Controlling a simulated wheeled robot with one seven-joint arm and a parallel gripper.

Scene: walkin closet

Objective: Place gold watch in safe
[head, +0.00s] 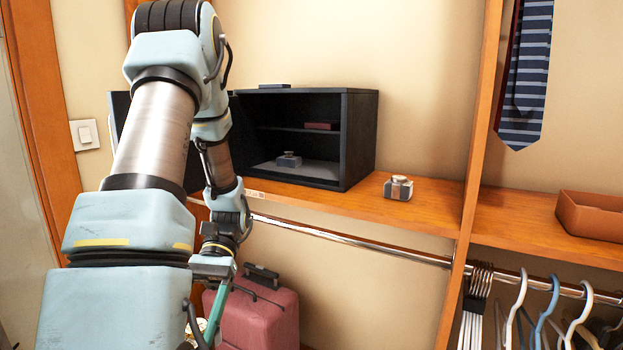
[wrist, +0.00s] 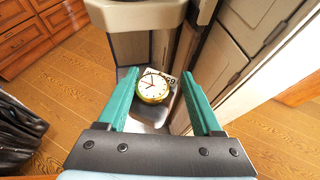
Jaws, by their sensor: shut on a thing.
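The gold watch (wrist: 154,88), with a round white dial and gold rim, sits between the green fingers of my gripper (wrist: 159,76) in the wrist view. My gripper is shut on it. A grey and white piece shows under the watch, partly hidden. In the head view my gripper (head: 212,310) hangs low, below the shelf and in front of the red suitcase; only a bit of gold shows beside it. The dark safe (head: 359,140) stands open on the wooden shelf, up and right of my gripper. My arm hides part of its door.
Inside the safe, a grey watch block (head: 288,160) sits on the floor and a red item (head: 321,126) on the inner shelf. Another block (head: 398,190) stands right of the safe on the wooden shelf (head: 430,208). A metal rail (head: 340,241) runs below; a red suitcase (head: 268,318) stands under it.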

